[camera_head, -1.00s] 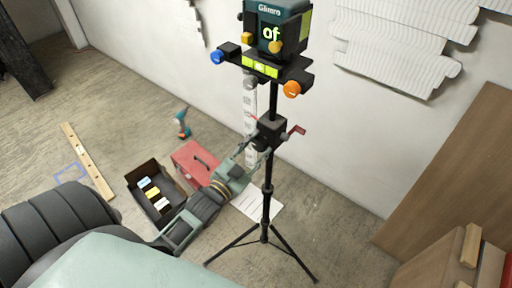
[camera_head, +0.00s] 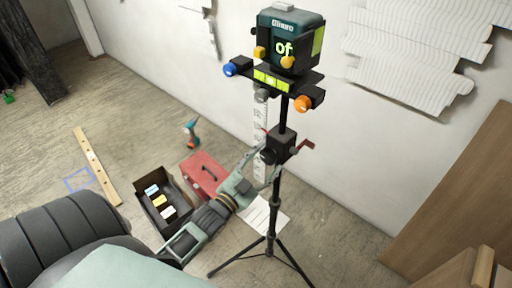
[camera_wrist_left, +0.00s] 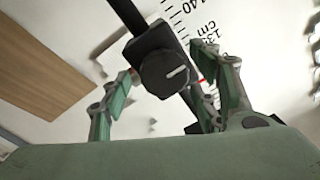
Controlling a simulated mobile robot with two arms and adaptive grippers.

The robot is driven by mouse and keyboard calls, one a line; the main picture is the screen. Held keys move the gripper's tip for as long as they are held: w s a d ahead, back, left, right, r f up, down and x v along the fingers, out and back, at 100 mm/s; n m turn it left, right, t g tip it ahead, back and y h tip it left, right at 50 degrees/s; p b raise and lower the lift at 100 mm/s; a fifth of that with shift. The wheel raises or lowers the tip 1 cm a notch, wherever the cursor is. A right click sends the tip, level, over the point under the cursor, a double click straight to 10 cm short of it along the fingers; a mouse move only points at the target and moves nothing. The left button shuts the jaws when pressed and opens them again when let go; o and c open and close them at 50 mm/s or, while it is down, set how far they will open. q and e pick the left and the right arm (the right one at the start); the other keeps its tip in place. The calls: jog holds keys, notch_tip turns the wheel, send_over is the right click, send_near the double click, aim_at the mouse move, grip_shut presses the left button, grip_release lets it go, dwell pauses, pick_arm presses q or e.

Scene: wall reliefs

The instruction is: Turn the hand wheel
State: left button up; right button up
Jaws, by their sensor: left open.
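A tripod stand (camera_head: 270,215) carries a black block (camera_head: 282,143) with red handles partway up its pole. The hand wheel seems to be the round dark knob (camera_wrist_left: 166,74) with a pale mark on this block, facing my left wrist camera. My left gripper (camera_head: 264,162) is at the block, reaching in from the lower left. In the wrist view its green fingers (camera_wrist_left: 168,72) are open, one on each side of the knob. I cannot tell whether either finger touches it. My right gripper is not in view.
A teal device (camera_head: 290,40) and a bar with coloured knobs (camera_head: 272,80) top the pole. A red toolbox (camera_head: 205,172), a black box (camera_head: 158,216) and a drill (camera_head: 192,132) are on the floor. A wooden board (camera_head: 460,200) leans at the right.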

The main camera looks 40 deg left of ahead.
pick_arm(q)
jog(key=s, duration=1.1)
jog(key=shift+s+f, duration=0.25)
jog(key=shift+f, duration=0.1)
jog(key=s+d+f+n+g, duration=0.1)
jog(key=s+f+g, duration=0.2)
jog(key=f, duration=0.8)
jog(key=s+d+f+n+g, duration=0.1)
jog(key=s+d+f+g, duration=0.15)
jog(key=f, duration=0.85)
jog(key=s+f+n+g, duration=0.1)
jog(key=s+f+g, duration=0.3)
jog(key=f, duration=0.7)
jog(key=s+d+f+g, duration=0.2)
jog(key=s+f+g, duration=0.2)
jog(key=s+f, duration=0.4)
jog(key=s+d+f+g, duration=0.3)
jog(key=s+f, duration=0.6)
jog(key=s, duration=0.5)
jog(key=shift+g, duration=0.55)
jog(key=shift+w+r, duration=0.1)
jog(key=shift+w, duration=0.05)
